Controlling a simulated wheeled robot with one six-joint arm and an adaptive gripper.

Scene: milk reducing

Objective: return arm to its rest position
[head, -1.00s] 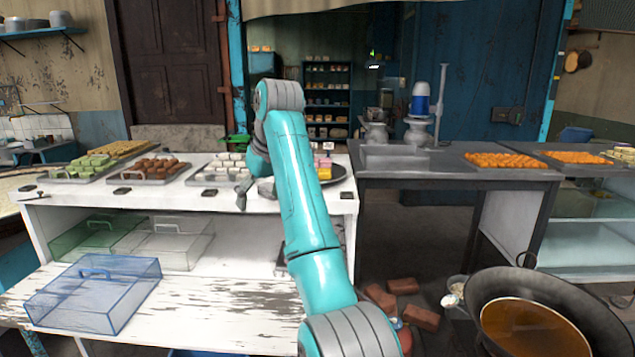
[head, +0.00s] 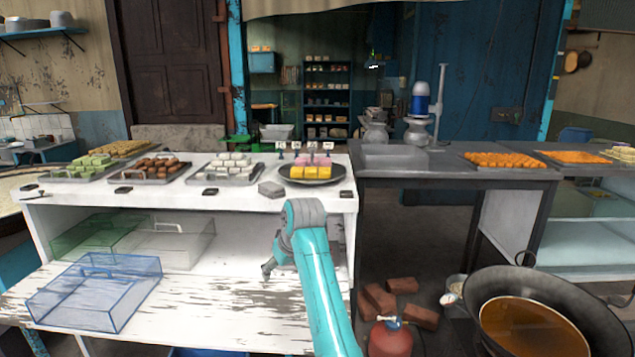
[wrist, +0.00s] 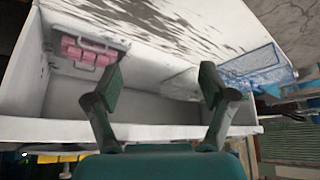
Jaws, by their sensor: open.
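My arm (head: 318,280), teal with grey joints, is folded low in front of the white counter in the head view. In the head view only a small grey part of my gripper shows at the left of the elbow; the rest is hidden behind the arm. In the wrist view my gripper (wrist: 160,82) has its two dark fingers wide apart with nothing between them. It faces the white counter's open shelf space (wrist: 160,105).
The white counter (head: 230,198) holds trays of sweets and a dark round plate (head: 312,180) with yellow and pink pieces. A blue clear box (head: 95,290) stands on the lower shelf. A pan of oil (head: 525,325), bricks (head: 420,317) and a red cylinder (head: 390,340) are at the right.

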